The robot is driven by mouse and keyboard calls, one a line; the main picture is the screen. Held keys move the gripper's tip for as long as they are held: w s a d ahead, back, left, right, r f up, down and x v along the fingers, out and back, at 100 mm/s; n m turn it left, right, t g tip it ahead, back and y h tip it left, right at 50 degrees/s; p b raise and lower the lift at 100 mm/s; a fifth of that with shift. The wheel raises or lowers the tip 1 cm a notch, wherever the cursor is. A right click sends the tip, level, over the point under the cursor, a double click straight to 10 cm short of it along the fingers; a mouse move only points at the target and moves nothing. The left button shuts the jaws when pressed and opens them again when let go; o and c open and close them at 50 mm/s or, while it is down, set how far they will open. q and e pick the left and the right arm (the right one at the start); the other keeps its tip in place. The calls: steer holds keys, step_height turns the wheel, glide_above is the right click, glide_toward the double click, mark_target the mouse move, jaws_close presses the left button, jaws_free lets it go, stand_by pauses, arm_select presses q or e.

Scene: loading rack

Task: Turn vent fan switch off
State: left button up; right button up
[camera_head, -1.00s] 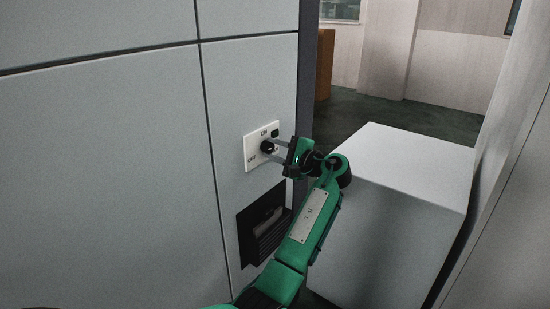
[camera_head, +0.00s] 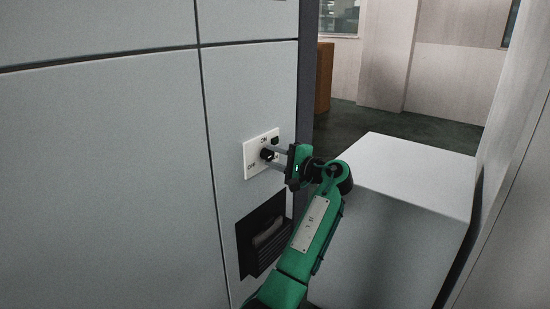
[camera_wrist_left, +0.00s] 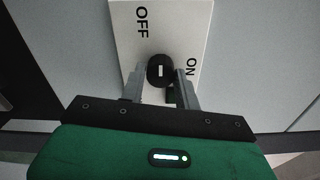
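The vent fan switch is a black round knob (camera_head: 267,154) on a white plate (camera_head: 249,160) on the grey panel, marked ON at upper right and OFF at lower left. My left gripper (camera_head: 274,153) reaches the plate from the right, with its fingertips at the knob. In the left wrist view the knob (camera_wrist_left: 160,71), with a short white mark, sits between the two grey fingers (camera_wrist_left: 161,74). The fingers stand apart on either side of it; narrow gaps seem to show, and firm contact cannot be told. My right gripper is not in view.
A small dark square (camera_head: 275,140) sits by the ON label. Below the plate is a dark recess (camera_head: 264,236) in the panel. A white box-like cabinet (camera_head: 415,175) stands right of my arm. Dark open floor (camera_head: 400,120) lies behind it.

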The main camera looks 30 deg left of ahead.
arm_select(q)
steer(key=o, duration=0.3)
steer(key=shift+o, duration=0.2)
steer(key=shift+d, duration=0.15)
steer(key=shift+d, duration=0.35)
steer(key=s+d+b, duration=0.1)
steer(key=d+b, duration=0.1)
steer(key=d, duration=1.1)
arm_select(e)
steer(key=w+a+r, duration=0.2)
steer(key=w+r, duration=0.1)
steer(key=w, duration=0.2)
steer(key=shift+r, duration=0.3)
